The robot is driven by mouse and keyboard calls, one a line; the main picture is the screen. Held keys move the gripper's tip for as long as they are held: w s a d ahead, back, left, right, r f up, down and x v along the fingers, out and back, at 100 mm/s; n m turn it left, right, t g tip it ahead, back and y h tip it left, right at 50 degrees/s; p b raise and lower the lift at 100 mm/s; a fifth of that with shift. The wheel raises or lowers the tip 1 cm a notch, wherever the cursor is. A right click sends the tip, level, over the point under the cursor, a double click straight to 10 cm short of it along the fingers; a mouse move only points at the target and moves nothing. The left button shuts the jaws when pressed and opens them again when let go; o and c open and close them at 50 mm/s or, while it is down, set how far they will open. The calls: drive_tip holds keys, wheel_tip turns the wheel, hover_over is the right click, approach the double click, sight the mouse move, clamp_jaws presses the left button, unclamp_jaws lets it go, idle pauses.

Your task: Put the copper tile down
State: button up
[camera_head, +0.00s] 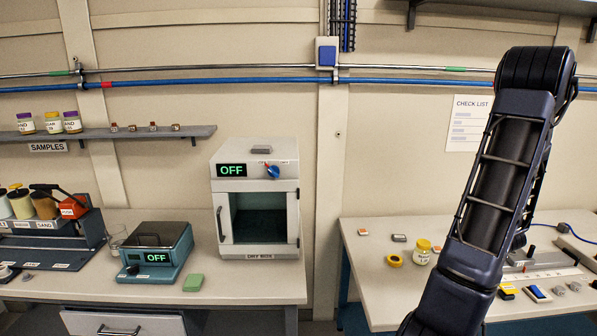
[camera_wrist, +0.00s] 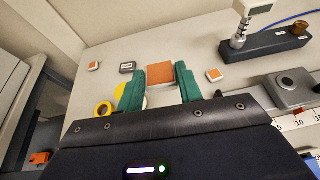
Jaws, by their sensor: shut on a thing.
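The copper tile (camera_wrist: 160,74) is a flat orange-brown square in the wrist view. It sits between the green fingers of my gripper (camera_wrist: 158,79), which is shut on it. The tile is over the pale table top (camera_wrist: 190,42); how high it is above the surface I cannot tell. In the head view my arm covers the gripper, and the tile does not show there.
Small orange-and-white tiles (camera_wrist: 94,66) (camera_wrist: 214,75) and a grey block (camera_wrist: 127,67) lie nearby. A yellow tape ring (camera_head: 394,259) and a yellow-lidded jar (camera_head: 423,248) stand left of my arm. A dark-based instrument (camera_wrist: 265,43) stands right. Bare table lies beyond the tile.

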drive_tip(key=w+a+f+n+y, duration=0.1)
drive_tip(key=w+a+y, duration=0.1)
drive_tip(key=w+a, duration=0.8)
drive_tip(key=w+a+f+n+y, duration=0.15)
drive_tip(key=w+a, duration=0.45)
drive_tip(key=a, duration=0.8)
drive_tip(key=w+a+f+n+y, duration=0.1)
drive_tip(key=w+a+n, duration=0.1)
drive_tip(key=w+a, duration=0.8)
wheel_tip(320, 180, up, 4)
drive_tip(key=n+g+y, duration=0.4)
drive_tip(key=n+y, duration=0.1)
drive_tip(key=y, duration=0.1)
hover_over(419, 280)
wheel_tip(419, 280, down, 20)
drive_tip(key=shift+s, duration=0.1)
drive_tip(key=o, duration=1)
drive_tip(key=shift+f, duration=0.15)
drive_tip(key=shift+c, duration=0.2)
